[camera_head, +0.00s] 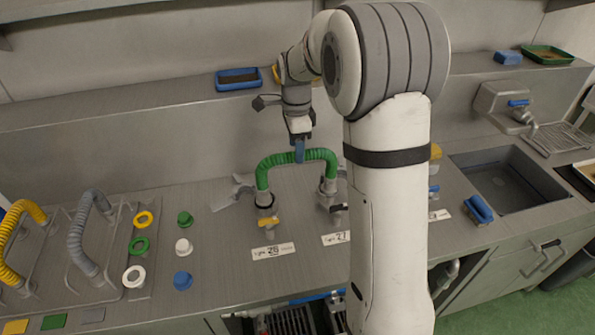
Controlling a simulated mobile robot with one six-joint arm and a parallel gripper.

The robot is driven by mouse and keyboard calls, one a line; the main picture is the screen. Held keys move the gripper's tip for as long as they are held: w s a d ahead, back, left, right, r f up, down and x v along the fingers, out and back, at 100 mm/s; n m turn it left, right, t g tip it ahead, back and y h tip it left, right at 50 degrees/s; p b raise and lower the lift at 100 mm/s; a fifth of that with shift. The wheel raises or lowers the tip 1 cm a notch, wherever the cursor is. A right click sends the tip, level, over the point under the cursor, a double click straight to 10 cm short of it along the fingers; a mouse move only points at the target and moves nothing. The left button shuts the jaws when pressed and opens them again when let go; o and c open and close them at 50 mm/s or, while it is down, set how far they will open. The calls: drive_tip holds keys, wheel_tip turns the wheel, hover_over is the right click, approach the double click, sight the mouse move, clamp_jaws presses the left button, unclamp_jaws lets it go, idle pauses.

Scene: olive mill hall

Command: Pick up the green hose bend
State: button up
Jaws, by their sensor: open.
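The green hose bend (273,161) is a ribbed arch joining two grey upright fittings on the steel counter. Its left end meets the fitting (265,198) above a yellow lever, and its right end meets the fitting (328,186) behind the label reading 27. My gripper (299,158) points down at the top of the arch, with blue fingers at or just over the hose. The gripper is open. I cannot tell whether the fingers straddle the hose or touch it. My arm hides the counter right of the bend.
A yellow hose bend (18,226) and a grey hose bend (76,236) stand on plates at left. Several coloured caps and rings, such as a blue cap (182,281), lie between. A blue tray (238,79) sits on the ledge.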

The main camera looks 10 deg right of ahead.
wheel_tip(320, 180, down, 6)
drive_tip(key=shift+w+d+f+p, duration=0.15)
drive_tip(key=shift+f+p, duration=0.05)
drive_tip(key=shift+p, duration=0.85)
drive_tip(key=shift+c, duration=0.2)
clamp_jaws()
drive_tip(key=shift+r, duration=0.1)
